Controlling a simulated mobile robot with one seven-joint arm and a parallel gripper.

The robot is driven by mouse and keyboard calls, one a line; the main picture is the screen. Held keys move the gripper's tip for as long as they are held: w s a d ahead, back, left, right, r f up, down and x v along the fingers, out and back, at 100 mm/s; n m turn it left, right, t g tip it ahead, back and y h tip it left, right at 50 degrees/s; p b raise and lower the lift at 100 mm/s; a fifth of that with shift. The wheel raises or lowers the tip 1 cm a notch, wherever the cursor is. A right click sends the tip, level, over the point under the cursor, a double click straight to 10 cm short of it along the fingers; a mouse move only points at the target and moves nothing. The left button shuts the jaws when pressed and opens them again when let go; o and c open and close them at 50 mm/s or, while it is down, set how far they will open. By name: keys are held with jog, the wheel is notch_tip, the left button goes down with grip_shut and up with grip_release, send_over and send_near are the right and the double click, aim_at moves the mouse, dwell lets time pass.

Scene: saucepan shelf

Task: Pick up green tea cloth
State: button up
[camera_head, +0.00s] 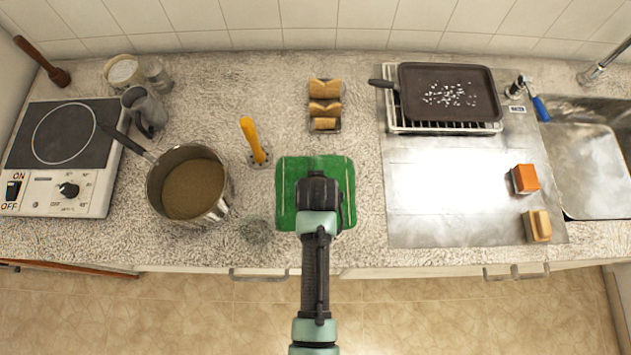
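The green tea cloth (289,179) lies spread on the grey stone counter, near its front edge and in the middle of the view. It is roughly square with pale stripes near its left and right sides. My gripper (320,176) is over the cloth's middle, seen from above and behind. My wrist covers part of the cloth. The fingertips are hidden beneath the gripper body, so I cannot tell whether they are open or touching the cloth.
A saucepan (193,186) of brown contents and a yellow-handled tool (254,141) stand left of the cloth. A toast rack (325,106) is behind it. A dark pan (449,92) and sponges (525,179) are right. Bare counter lies just right of the cloth.

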jog(key=shift+c, duration=0.2)
grip_shut()
dwell(0.4)
